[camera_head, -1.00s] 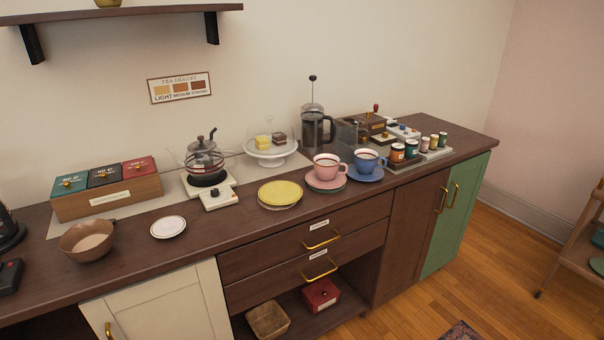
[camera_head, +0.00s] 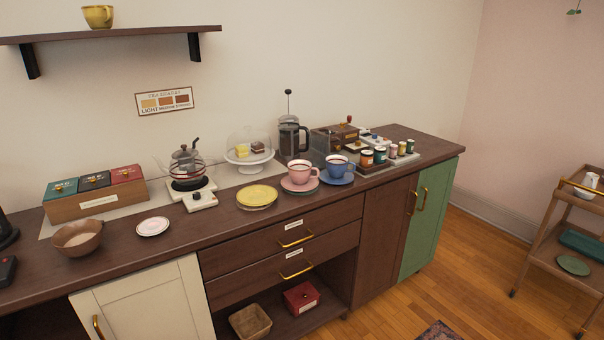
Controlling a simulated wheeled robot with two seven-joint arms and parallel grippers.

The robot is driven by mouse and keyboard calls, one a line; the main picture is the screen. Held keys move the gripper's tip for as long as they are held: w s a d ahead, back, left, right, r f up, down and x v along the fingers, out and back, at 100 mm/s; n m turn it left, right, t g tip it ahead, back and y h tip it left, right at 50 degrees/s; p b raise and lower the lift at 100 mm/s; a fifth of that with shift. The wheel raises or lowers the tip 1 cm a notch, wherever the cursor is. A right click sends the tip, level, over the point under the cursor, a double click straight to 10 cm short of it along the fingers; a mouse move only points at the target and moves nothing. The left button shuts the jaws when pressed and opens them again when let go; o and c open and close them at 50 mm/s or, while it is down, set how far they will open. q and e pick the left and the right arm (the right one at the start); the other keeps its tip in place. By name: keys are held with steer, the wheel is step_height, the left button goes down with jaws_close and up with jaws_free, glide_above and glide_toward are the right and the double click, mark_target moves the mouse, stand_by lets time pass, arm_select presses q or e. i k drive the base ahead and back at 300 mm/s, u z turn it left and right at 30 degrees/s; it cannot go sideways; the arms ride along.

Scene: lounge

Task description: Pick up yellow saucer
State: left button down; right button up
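The yellow saucer (camera_head: 257,194) lies on the dark wooden counter (camera_head: 227,226), near its front edge. It rests on top of another round plate or saucer, whose pale rim shows beneath it. It sits left of the pink cup and right of the small white scale.
A pink cup (camera_head: 299,173) and a blue cup (camera_head: 337,167) stand on saucers to the right. A glass-domed cake stand (camera_head: 249,155) is behind. A kettle (camera_head: 186,164) and a bowl (camera_head: 78,238) are left. A trolley (camera_head: 567,245) stands at right.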

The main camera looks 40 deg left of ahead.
mark_target(254, 195)
steer(key=z, duration=0.15)
steer(key=i, duration=0.85)
steer(key=u, duration=0.3)
